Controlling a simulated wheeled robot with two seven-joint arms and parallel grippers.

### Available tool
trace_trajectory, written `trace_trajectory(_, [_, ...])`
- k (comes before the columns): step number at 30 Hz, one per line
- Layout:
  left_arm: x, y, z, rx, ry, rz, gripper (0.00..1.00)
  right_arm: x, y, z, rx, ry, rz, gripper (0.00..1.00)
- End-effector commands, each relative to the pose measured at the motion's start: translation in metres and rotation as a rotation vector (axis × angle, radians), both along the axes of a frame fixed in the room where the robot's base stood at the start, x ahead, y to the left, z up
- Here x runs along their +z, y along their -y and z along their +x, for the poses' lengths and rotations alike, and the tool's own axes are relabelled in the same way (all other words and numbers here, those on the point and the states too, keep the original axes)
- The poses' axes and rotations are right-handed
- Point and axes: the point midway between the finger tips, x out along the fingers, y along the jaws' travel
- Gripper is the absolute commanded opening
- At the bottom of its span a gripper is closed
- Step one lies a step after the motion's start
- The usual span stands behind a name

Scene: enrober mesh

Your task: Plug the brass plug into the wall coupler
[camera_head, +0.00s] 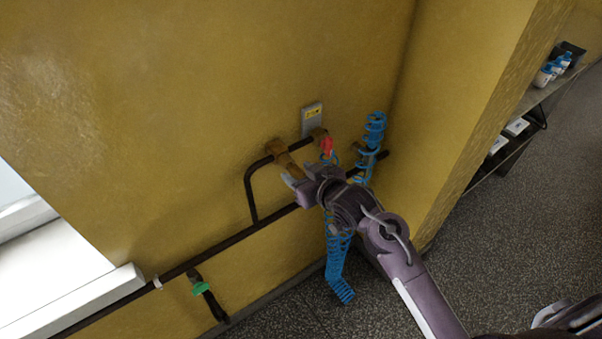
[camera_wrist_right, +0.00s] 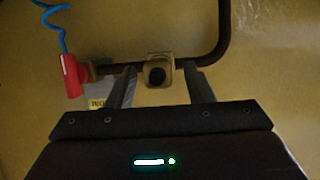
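A brass coupler (camera_head: 288,160) sticks out from the pipe on the yellow wall. In the right wrist view its square front with a dark round mouth (camera_wrist_right: 158,72) faces me. My right gripper (camera_head: 299,186) is in front of it. I cannot make out a separate brass plug. My left gripper is out of view.
Dark pipes (camera_head: 235,238) run along the wall. A grey plate with a yellow label (camera_head: 312,114) is above. Blue coiled hose (camera_head: 339,262) hangs below my right wrist. A shelf (camera_head: 535,98) stands at the right.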

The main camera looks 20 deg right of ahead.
Motion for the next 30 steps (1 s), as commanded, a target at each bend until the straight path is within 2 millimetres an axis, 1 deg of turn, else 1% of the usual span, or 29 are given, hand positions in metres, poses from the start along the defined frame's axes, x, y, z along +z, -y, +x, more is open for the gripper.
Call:
trace_trajectory(5, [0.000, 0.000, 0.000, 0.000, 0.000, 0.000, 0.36, -0.001, 0.000, -0.001, 0.000, -0.002, -0.001, 0.47])
trace_trajectory(8, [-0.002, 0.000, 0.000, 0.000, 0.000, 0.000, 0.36, 0.001, 0.002, -0.006, 0.000, -0.002, -0.001, 0.47])
trace_trajectory(11, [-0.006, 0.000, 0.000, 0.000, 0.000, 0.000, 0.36, 0.004, 0.006, -0.017, 0.001, -0.001, -0.002, 0.47])
trace_trajectory(18, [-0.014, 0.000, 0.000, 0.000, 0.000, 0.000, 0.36, 0.020, 0.019, -0.052, 0.001, 0.000, -0.002, 0.47])
trace_trajectory(21, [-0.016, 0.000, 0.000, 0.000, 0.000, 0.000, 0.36, 0.025, 0.022, -0.062, 0.000, 0.000, 0.000, 0.47])
trace_trajectory(25, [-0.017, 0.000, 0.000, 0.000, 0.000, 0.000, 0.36, 0.029, 0.024, -0.067, 0.000, 0.000, -0.001, 0.47])
trace_trajectory(30, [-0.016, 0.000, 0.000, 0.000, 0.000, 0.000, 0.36, 0.030, 0.025, -0.068, 0.000, 0.000, -0.001, 0.47])
